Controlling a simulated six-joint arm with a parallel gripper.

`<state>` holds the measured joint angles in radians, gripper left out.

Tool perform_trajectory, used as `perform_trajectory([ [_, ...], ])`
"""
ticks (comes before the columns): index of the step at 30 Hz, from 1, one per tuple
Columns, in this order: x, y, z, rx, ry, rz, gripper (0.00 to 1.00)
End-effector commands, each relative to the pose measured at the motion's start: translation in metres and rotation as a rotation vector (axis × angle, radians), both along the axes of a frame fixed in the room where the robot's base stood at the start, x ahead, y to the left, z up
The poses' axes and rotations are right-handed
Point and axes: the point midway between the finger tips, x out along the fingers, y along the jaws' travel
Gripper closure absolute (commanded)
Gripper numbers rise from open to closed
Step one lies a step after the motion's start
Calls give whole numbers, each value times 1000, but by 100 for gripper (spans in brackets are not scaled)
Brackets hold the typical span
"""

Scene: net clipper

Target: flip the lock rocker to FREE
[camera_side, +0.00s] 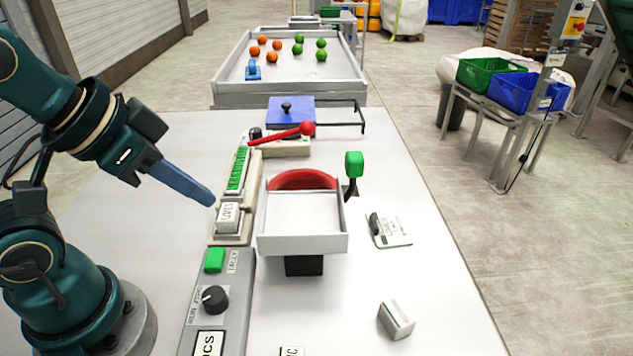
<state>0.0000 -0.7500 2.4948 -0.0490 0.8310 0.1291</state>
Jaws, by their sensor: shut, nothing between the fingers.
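My gripper (207,197) has blue fingers pressed together and pointing down to the right, with nothing held. Its tip is just up and left of a pale rocker-like block (228,217) in a beige housing. The block carries dark lettering that I cannot read for certain. In this view I cannot tell whether the tip touches it or hovers near it. A small white plate with a dark switch (376,225) lies to the right. Its lettering is too small to read, so I cannot tell for certain which one is the lock rocker, or which way it is set.
A green bar display (238,170) and a red-knobbed lever (285,134) stand behind the block. A white tray (303,242) and a green-knobbed lever (353,167) are to its right. A grey panel with a green button (214,260) and black knob (214,299) is in front.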

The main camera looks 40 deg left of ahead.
Motion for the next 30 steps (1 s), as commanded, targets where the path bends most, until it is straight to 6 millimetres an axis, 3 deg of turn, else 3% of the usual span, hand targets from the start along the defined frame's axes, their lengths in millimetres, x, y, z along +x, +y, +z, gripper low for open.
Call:
perform_trajectory([
  [5,56,-30,71,-92,-296,-123,100],
  [9,102,-35,131,-152,-507,-128,100],
  [14,151,-16,186,-186,-693,-44,100],
  [18,190,17,215,-186,-794,96,100],
  [23,229,66,217,-163,-820,297,100],
  [26,250,97,201,-142,-785,432,100],
  [30,270,133,158,-113,-675,609,100],
])
